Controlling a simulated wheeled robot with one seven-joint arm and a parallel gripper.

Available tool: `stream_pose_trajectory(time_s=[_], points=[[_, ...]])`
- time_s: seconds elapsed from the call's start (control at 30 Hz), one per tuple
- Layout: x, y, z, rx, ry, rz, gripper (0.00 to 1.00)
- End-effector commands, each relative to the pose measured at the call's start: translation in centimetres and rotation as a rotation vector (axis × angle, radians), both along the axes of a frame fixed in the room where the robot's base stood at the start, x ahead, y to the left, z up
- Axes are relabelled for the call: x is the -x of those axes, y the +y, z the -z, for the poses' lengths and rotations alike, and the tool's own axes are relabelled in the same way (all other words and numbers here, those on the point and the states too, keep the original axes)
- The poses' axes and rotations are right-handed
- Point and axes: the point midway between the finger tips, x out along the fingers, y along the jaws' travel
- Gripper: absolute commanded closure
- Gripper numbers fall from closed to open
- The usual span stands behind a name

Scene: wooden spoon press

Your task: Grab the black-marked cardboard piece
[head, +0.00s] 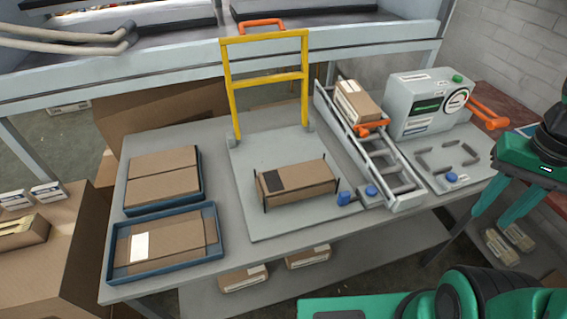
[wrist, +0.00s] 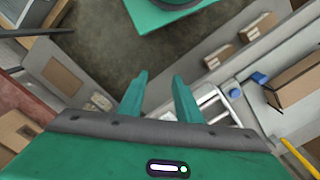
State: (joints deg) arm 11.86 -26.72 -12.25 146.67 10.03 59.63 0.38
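The cardboard piece (head: 305,181) with a black square mark on its left top lies on the grey platform (head: 260,222) in the middle of the table, between thin black corner posts. In the wrist view a cardboard box at the right edge (wrist: 300,82) appears to be the same piece, but its black mark does not show. My gripper (head: 493,215) is at the right in the head view, beyond the table's right side and well apart from the piece. Its two teal fingers (wrist: 159,76) are spread with nothing between them.
A yellow frame (head: 266,80) stands behind the piece. To its right are a grey rail (head: 395,195), a box (head: 358,103) on it, and a grey machine (head: 422,112). Blue trays (head: 165,273) hold cardboard at the left. Boxes (head: 243,279) lie on the lower shelf.

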Motion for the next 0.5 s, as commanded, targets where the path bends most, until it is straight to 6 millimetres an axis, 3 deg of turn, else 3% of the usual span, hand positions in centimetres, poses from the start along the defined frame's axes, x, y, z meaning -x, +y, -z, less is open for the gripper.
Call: stream_pose_trajectory(time_s=[0.33,0.5], points=[[0.01,0.0,0.0,0.0,0.0,0.0,0.69],[0.66,0.21,-0.44,-0.004,-0.012,0.007,0.31]])
